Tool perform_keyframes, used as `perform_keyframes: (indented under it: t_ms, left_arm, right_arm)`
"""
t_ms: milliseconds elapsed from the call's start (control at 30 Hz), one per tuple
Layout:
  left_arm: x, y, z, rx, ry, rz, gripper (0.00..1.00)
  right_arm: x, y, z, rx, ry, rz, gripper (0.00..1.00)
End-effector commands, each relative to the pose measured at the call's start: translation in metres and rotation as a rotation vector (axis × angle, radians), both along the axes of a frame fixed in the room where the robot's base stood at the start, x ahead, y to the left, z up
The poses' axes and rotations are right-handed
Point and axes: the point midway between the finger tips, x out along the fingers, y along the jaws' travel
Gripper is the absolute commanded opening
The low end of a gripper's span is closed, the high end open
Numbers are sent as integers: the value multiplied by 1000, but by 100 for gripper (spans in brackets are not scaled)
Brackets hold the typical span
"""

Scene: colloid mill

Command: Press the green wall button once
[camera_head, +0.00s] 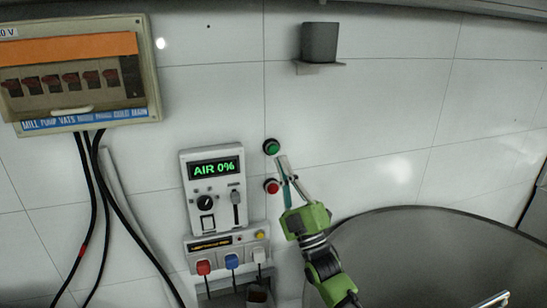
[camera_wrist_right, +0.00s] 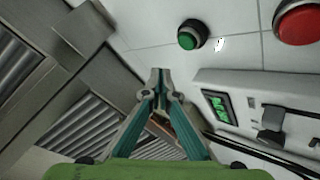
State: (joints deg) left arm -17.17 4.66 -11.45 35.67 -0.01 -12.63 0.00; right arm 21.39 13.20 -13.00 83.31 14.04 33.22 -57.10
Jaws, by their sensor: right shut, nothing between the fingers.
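The green wall button (camera_head: 271,147) sits in a dark round collar on the white tiled wall, just above a red button (camera_head: 272,186). My right gripper (camera_head: 283,158) is shut and empty, its fingertips close to the green button at its lower right in the head view. In the right wrist view the green button (camera_wrist_right: 188,38) is ahead and to the right of the closed fingertips (camera_wrist_right: 159,72), with a visible gap in the picture. Whether the fingertips touch the wall cannot be told. The red button (camera_wrist_right: 298,22) is at the upper right there. My left gripper is not in view.
A control panel reading AIR 0% (camera_head: 214,169) is left of the buttons, with a socket strip (camera_head: 228,243) below. A breaker box (camera_head: 80,75) with hanging cables is at the upper left. A large round metal vessel (camera_head: 430,255) stands at the lower right.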

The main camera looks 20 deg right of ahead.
Motion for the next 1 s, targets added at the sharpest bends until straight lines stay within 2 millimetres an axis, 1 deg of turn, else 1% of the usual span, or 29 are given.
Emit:
perform_keyframes:
  t_ms: [33, 133, 333, 500, 1000]
  left_arm:
    - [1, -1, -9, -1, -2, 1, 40]
    - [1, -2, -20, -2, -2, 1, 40]
    - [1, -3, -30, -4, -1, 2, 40]
    - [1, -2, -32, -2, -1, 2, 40]
    - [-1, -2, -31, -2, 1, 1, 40]
  right_arm:
    - [7, 0, -3, -1, -3, 0, 0]
    - [20, 1, -5, -1, -2, 0, 0]
    - [35, 1, -2, 0, 0, 0, 0]
    - [39, 1, 0, 1, 0, 1, 0]
    - [39, 1, 0, -1, 1, 0, 0]
